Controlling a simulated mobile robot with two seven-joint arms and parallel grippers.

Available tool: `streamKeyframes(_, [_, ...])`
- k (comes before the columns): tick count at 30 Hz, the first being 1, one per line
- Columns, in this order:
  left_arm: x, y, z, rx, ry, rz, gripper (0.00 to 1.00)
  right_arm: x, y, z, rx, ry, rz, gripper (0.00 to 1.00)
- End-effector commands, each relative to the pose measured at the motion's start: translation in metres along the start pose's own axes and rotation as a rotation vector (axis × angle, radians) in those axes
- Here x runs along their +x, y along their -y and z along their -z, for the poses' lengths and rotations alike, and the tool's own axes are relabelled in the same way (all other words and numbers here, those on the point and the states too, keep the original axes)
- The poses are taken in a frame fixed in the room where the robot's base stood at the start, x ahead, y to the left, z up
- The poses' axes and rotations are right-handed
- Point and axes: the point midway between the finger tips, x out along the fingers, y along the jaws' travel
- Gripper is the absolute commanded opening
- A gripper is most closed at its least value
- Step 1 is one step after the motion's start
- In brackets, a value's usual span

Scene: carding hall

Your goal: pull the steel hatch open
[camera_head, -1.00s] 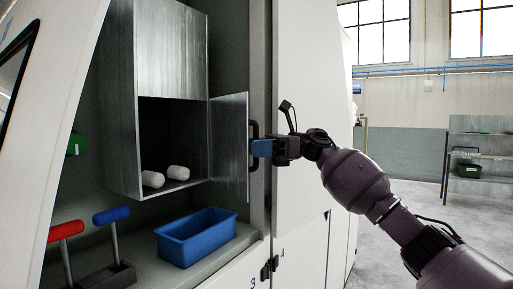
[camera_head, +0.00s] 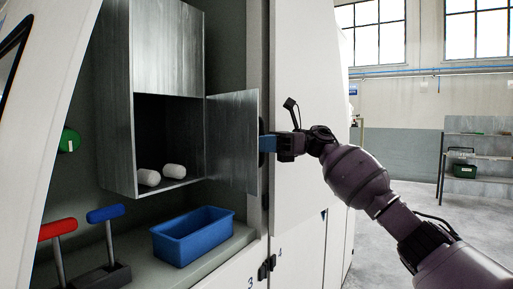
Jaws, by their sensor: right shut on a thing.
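The steel hatch (camera_head: 232,142) is a brushed metal door on the lower part of a steel cabinet (camera_head: 168,50). It stands open, swung out on its left edge. Two white rolls (camera_head: 162,175) lie on the floor of the dark compartment behind it. My right gripper (camera_head: 266,144), with blue fingers, is shut on the hatch's dark handle at the door's right edge. The handle is mostly hidden by the fingers and the door. My left gripper does not show.
A blue bin (camera_head: 193,236) sits on the ledge below the cabinet. Left of it stand a red-handled lever (camera_head: 58,229) and a blue-handled lever (camera_head: 106,215). White machine panels rise close by my right gripper. Open floor and a shelf rack (camera_head: 476,160) lie to the right.

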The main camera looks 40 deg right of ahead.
Motion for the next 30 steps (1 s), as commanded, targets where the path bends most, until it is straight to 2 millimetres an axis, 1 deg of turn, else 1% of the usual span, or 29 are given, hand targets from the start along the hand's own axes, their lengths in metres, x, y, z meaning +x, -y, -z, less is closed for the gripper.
streamKeyframes(4, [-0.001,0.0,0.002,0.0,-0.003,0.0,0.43,0.001,0.0,-0.001,-0.001,0.0,0.0,0.0])
streamKeyframes(5, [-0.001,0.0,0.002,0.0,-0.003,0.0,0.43,0.001,0.0,-0.001,-0.001,0.0,0.0,0.17])
streamKeyframes(9, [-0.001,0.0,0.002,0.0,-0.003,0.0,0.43,0.001,-0.001,-0.001,-0.001,-0.001,0.0,0.38])
streamKeyframes(17, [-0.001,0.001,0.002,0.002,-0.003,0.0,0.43,0.0,0.0,0.0,-0.001,-0.001,0.0,0.38])
streamKeyframes(20, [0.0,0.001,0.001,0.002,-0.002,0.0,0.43,-0.004,0.0,0.0,0.0,-0.001,0.0,0.38])
streamKeyframes(23, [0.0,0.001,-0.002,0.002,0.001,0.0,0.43,-0.014,0.001,0.001,0.001,-0.002,0.002,0.38])
streamKeyframes(30, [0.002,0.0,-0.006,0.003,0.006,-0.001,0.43,-0.058,0.001,0.002,0.001,-0.001,0.004,0.38])
